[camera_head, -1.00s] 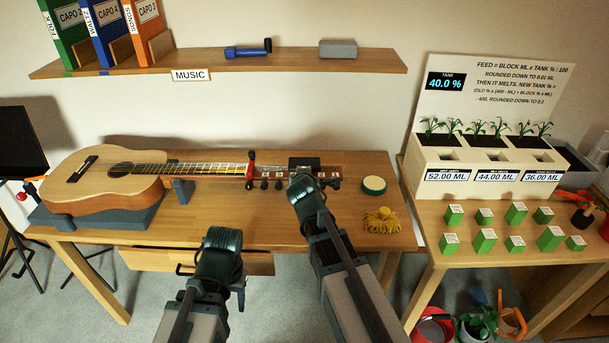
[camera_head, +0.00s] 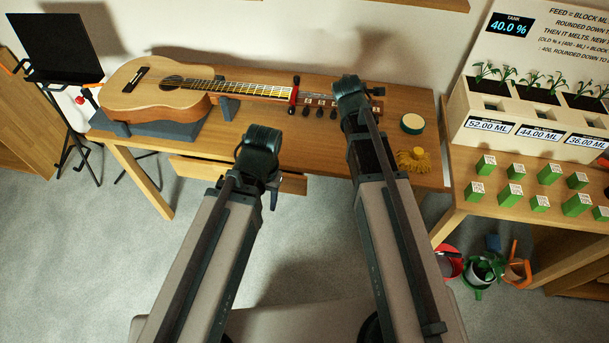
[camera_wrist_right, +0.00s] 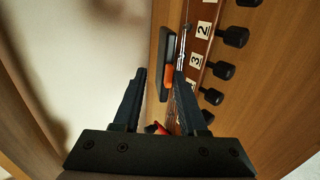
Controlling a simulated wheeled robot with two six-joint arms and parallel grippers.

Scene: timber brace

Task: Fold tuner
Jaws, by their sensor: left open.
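The guitar (camera_head: 150,95) lies on the wooden table with its neck pointing right. A red capo (camera_head: 294,90) sits across the neck near the numbered headstock (camera_head: 318,101). In the right wrist view, a dark, flat tuner (camera_wrist_right: 167,62) with an orange part lies beside the headstock's numbered labels and pegs, beyond the fingertips. My right gripper (camera_wrist_right: 160,76) has its fingers apart, with no clear contact with the tuner. In the head view its wrist covers the tuner area. My left gripper (camera_head: 271,192) is open and empty, in front of the table, away from the guitar.
A round green-rimmed tin (camera_head: 412,124) and a yellow cloth (camera_head: 414,160) lie right of the headstock. An open drawer (camera_head: 236,173) hangs under the table's front edge. The right table (camera_head: 470,205) holds a planter (camera_head: 530,115) and several green blocks.

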